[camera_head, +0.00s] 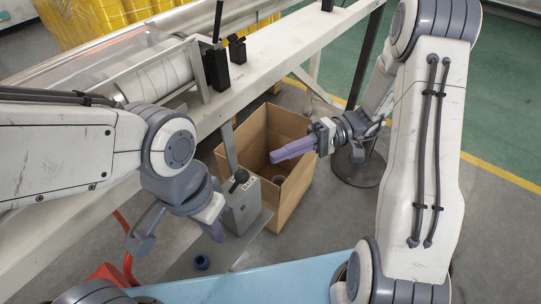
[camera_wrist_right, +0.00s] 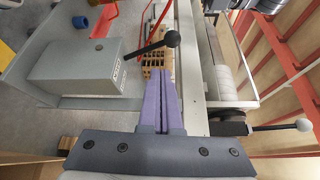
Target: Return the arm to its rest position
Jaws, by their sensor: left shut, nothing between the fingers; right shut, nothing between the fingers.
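My left arm comes in from the left in the head view. Its gripper (camera_head: 215,231) points down beside a grey control box, with purple fingers partly hidden behind the wrist. My right arm comes in from the right. Its gripper (camera_head: 273,157) points left above an open cardboard box, with its purple fingers together and empty. In the right wrist view the right gripper (camera_wrist_right: 160,76) also shows shut, with its fingers side by side and nothing between them.
The cardboard box (camera_head: 293,192) stands open on the floor. The grey control box (camera_head: 242,207) with a black-knobbed lever stands left of it. A white machine frame (camera_head: 275,50) with a roll (camera_head: 160,78) runs across the back. A light-blue surface (camera_head: 265,283) lies in front.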

